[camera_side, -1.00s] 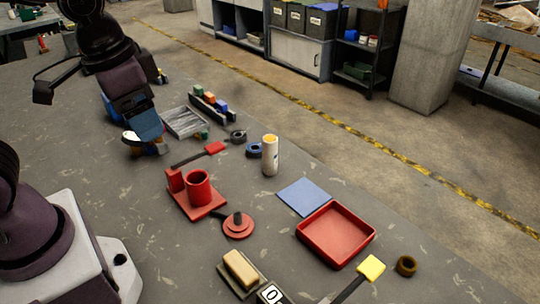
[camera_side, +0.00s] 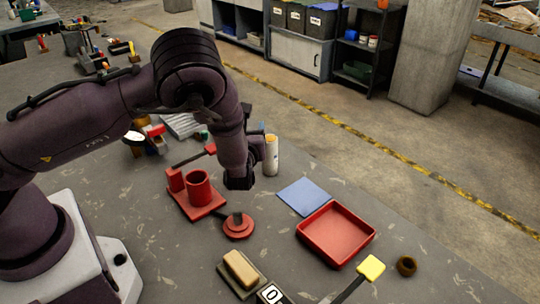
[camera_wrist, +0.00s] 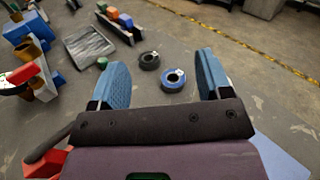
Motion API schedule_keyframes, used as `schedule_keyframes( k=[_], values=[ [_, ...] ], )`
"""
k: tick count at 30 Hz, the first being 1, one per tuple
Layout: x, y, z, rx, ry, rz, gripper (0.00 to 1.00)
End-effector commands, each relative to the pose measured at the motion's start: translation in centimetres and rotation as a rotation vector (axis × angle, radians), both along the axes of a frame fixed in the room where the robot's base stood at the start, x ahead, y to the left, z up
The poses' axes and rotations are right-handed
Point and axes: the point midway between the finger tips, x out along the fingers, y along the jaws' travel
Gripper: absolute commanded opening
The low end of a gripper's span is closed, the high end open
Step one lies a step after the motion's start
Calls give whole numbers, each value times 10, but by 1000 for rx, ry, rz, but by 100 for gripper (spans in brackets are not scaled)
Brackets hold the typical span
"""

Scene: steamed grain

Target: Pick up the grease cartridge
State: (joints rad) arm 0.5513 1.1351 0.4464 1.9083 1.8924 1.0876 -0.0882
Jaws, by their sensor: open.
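The grease cartridge appears to be the white cylinder (camera_side: 271,158) with a yellow-orange top. It stands upright on the grey table in the side view. My gripper (camera_side: 261,132) is right next to it, at its left and partly behind it; I cannot tell whether they touch. In the wrist view my gripper (camera_wrist: 163,75) has its two blue fingers spread wide, with nothing held between them. The cartridge does not show in the wrist view.
Beyond the fingers lie a blue ring (camera_wrist: 173,77) and a black ring (camera_wrist: 149,60). A red cup on a red base (camera_side: 199,190), a blue mat (camera_side: 303,196) and a red tray (camera_side: 336,233) are nearby. A grey ribbed tray (camera_wrist: 88,44) lies farther back.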

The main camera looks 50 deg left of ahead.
Motion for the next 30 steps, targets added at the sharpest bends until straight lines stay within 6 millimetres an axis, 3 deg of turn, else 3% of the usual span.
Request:
schedule_keyframes(
  k=[4,10,19,25,30],
  values=[
    [31,-19,2,80,14,-183,72],
    [44,-34,2,107,20,-286,72],
    [44,-33,-30,104,15,-284,72],
    [44,-33,-68,103,15,-283,72],
    [64,-19,-64,103,12,-281,72]
  ],
)
